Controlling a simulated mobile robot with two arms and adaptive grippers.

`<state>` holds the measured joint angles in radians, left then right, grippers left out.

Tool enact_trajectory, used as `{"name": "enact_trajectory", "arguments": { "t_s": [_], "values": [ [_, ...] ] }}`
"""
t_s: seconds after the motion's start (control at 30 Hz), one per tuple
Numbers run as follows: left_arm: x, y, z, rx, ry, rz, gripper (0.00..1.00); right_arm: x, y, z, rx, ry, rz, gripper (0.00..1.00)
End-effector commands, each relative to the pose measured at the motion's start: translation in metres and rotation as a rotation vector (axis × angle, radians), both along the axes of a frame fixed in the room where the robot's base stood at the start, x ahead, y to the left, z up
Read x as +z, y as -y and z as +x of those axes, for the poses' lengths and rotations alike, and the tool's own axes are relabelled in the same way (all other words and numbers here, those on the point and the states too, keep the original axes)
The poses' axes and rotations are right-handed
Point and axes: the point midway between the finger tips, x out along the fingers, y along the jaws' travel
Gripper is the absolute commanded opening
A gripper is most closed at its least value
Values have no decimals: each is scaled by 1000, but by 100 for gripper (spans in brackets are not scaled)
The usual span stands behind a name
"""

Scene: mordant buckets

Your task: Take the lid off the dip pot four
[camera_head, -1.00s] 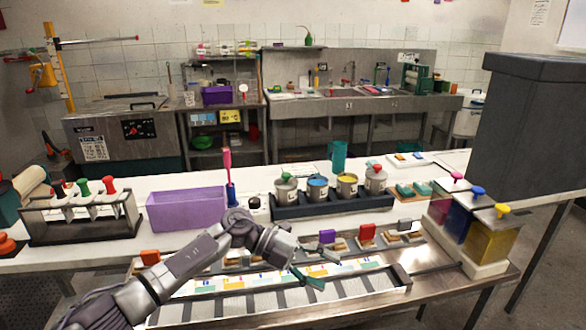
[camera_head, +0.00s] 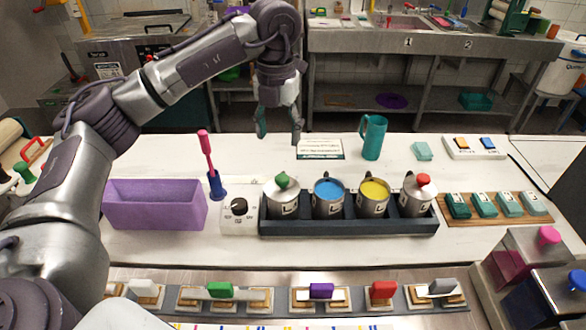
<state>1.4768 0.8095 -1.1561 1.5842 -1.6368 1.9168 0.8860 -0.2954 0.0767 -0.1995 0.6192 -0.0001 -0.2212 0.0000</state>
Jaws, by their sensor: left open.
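Several grey metal pots stand in a row in a dark tray (camera_head: 345,229). The leftmost pot (camera_head: 283,206) has a lid with a green knob (camera_head: 282,180). The rightmost pot (camera_head: 415,201) has a lid with a red knob (camera_head: 423,179). Between them, one open pot shows blue liquid (camera_head: 328,190) and another shows yellow (camera_head: 374,189). The labels are too small to read, so I cannot tell which is four. My left gripper (camera_head: 279,136) is open and empty, pointing down, above and apart from the green-knobbed lid. My right gripper is not in view.
A purple bin (camera_head: 155,206), a blue holder with a pink-handled tool (camera_head: 207,155) and a dial box (camera_head: 239,216) stand left of the tray. A teal mug (camera_head: 374,137) stands behind it. Teal blocks on a wooden board (camera_head: 495,208) lie right. The table behind the pots is partly clear.

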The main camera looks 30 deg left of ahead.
Motion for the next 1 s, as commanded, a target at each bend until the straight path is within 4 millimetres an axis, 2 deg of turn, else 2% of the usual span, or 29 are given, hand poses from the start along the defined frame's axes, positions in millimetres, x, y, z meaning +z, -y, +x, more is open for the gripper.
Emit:
{"name": "enact_trajectory", "arguments": {
  "t_s": [0.1, 0.4, 0.57, 0.67, 0.8, 1.0],
  "values": [
    [-19, -1, -2, 1, -7, 4, 63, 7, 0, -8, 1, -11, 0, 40],
    [-71, 0, -1, -1, -4, 1, 63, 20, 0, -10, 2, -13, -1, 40],
    [-82, 1, -1, -2, -4, 0, 63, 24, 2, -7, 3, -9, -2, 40],
    [-90, 3, -1, -2, -5, 0, 63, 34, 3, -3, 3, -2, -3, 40],
    [-112, 7, -1, -1, -6, 0, 63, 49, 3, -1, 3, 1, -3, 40],
    [-132, 6, 0, 0, -3, 0, 63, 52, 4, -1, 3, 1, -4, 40]
  ]
}}
